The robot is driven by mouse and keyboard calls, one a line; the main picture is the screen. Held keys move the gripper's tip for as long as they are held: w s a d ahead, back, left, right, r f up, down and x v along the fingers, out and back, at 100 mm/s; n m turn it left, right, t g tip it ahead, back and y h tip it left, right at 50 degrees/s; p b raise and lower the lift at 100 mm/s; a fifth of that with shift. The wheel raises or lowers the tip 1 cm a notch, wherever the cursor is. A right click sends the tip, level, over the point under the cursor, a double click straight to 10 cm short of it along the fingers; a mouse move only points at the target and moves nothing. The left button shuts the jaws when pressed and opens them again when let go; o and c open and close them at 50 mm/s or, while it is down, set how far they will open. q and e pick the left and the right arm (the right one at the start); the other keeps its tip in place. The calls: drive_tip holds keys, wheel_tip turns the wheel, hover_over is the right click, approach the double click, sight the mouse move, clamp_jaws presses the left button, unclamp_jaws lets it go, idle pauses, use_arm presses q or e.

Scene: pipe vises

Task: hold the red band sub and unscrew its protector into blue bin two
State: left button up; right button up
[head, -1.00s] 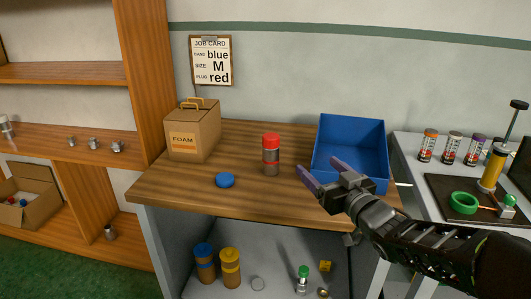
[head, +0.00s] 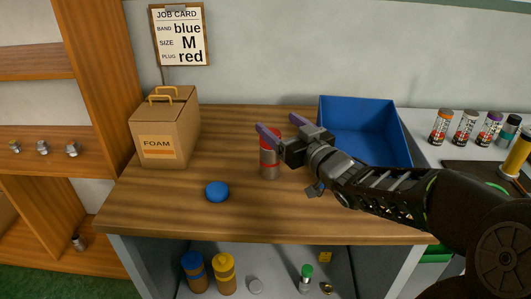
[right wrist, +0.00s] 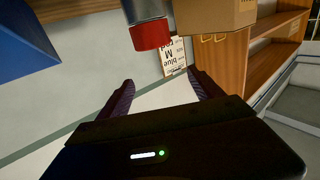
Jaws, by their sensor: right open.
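The sub (head: 269,163) stands upright on the wooden bench, grey with a red band and a red protector (head: 265,144) on top. My right gripper (head: 277,124) is open and empty, above and partly in front of the sub's top in the head view. In the right wrist view the red protector (right wrist: 151,34) shows beyond the fingers, not between them. A blue bin (head: 407,135) stands at the back right of the bench; no number shows on it. A loose blue cap (head: 217,192) lies left of the sub. My left gripper is not in view.
A cardboard FOAM box (head: 158,149) stands at the back left. The job card (head: 180,35) hangs on the wall. Blue and yellow-capped containers (head: 225,274) stand on the shelf below. Several small bottles (head: 465,128) line the right counter. The bench front is clear.

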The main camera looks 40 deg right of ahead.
sight(270, 156)
wheel_tip(270, 156, down, 9)
drive_tip(key=shift+r+b, duration=0.2)
drive_tip(key=shift+b, duration=0.65)
drive_tip(key=shift+w+r, duration=0.25)
drive_tip(key=shift+w, duration=0.4)
drive_tip(key=shift+w+d+p, duration=0.2)
drive_tip(key=shift+w+p, duration=0.15)
drive_tip(key=shift+w, duration=2.8)
drive_tip(key=shift+c, duration=0.2)
clamp_jaws()
